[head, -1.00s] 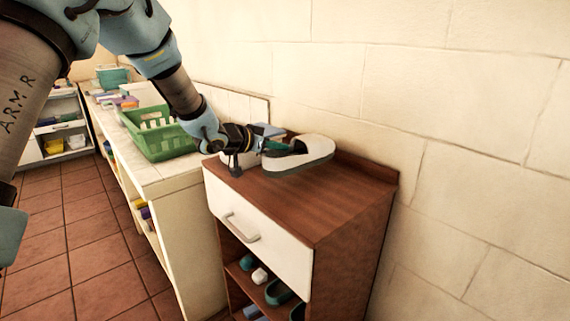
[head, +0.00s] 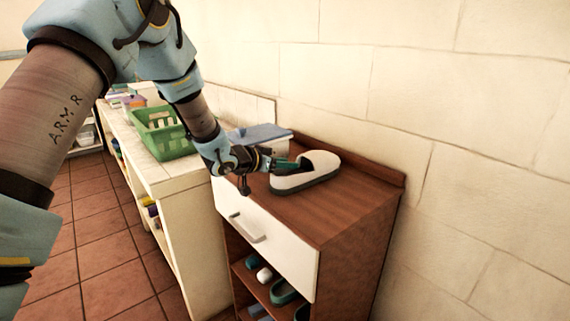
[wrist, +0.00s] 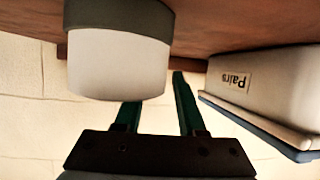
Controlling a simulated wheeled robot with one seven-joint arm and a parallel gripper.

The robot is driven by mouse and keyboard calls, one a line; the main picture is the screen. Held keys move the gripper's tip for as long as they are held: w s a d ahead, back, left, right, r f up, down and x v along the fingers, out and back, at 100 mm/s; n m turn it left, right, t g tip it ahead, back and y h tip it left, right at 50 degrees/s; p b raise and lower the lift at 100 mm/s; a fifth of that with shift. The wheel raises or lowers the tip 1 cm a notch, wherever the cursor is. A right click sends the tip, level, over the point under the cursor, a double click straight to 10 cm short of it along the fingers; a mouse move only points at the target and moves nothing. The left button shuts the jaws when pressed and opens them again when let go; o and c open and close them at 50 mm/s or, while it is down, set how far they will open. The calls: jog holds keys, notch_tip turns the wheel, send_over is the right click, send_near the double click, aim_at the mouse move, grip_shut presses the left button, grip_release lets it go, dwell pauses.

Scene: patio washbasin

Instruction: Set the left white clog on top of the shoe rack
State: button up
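A white clog (head: 308,177) with a grey sole rests upright on the brown wooden top of the shoe rack (head: 340,215). In the wrist view the clog (wrist: 118,65) shows close up, upside down. My gripper (head: 290,164) is at the clog's left end, near its dark opening. In the wrist view my gripper's two green fingers (wrist: 154,90) are spread apart. The clog hides the tip of one finger, the other tip shows beside it. I cannot tell whether either finger touches the clog.
A white box labelled "Pairs" (wrist: 245,78) with a blue lid stands on the rack beside the clog. The rack has a white drawer (head: 262,238) and shoes on the shelf below. A green basket (head: 163,133) stands on the counter at left. A wall rises behind the rack.

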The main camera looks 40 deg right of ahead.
jog(key=b+v, duration=0.2)
jog(key=v, duration=1)
jog(key=w+a+f+n+t+y, duration=0.1)
jog(key=w+a+n+t+y, duration=0.35)
jog(key=a, duration=1.05)
jog(key=w+a+f+n+t+y, duration=0.2)
jog(key=w+a+n+y, duration=0.45)
jog(key=a, duration=0.75)
jog(key=s+a+f+n+g+y, duration=0.1)
jog(key=s+a+n+g, duration=0.1)
jog(key=s+a, duration=0.4)
jog(key=s+a+f+n+g+y, duration=0.1)
jog(key=s+a+n+g, duration=0.2)
jog(key=s+a, duration=0.4)
jog(key=a, duration=0.6)
